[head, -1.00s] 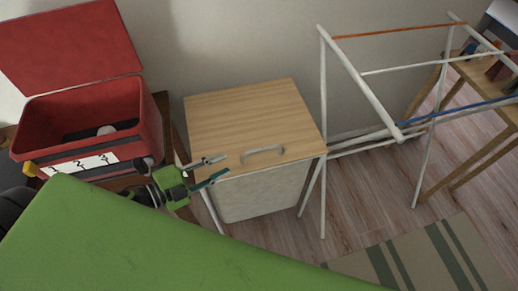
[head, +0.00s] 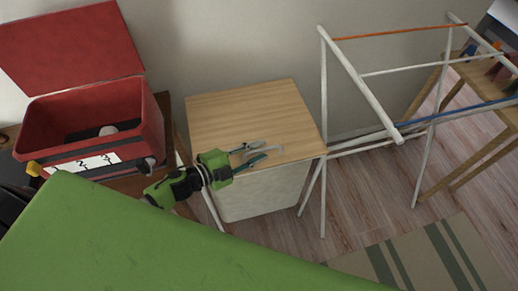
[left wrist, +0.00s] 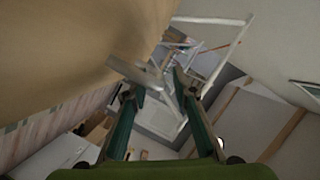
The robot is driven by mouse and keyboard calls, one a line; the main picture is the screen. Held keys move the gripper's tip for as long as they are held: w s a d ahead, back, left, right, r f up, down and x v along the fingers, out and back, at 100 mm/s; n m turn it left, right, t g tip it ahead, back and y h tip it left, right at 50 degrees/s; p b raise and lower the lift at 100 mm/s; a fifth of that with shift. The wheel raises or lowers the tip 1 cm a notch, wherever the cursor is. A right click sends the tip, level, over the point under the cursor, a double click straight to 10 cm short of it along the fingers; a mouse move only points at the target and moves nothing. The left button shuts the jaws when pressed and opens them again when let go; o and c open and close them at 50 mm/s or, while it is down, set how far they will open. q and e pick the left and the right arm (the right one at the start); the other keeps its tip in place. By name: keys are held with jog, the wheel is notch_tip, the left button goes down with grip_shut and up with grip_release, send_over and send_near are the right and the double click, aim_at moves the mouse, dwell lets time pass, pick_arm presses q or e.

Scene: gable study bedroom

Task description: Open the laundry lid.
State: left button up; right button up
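The laundry hamper has a light wooden lid (head: 250,108) lying flat and closed on a pale fabric body (head: 262,193). A grey bar handle (head: 272,151) sits near the lid's front edge. My left gripper (head: 266,152) is at the handle, its two fingers apart and overlapping it in the head view. In the left wrist view, the fingers (left wrist: 160,95) are spread, with the pale handle (left wrist: 140,73) near their tips and the lid (left wrist: 70,40) at upper left. I cannot tell whether the fingers touch the handle. My right gripper is not in view.
A red box (head: 150,130) with its lid raised stands left of the hamper. A white drying rack (head: 323,120) stands close on the right, with a wooden table (head: 470,75) behind it. A green surface (head: 150,245) fills the front. A striped rug (head: 430,255) lies at lower right.

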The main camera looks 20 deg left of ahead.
pick_arm(q)
jog(key=shift+w+d+f, duration=0.1)
jog(key=shift+w+d, duration=0.2)
jog(key=shift+w, duration=0.05)
grip_shut()
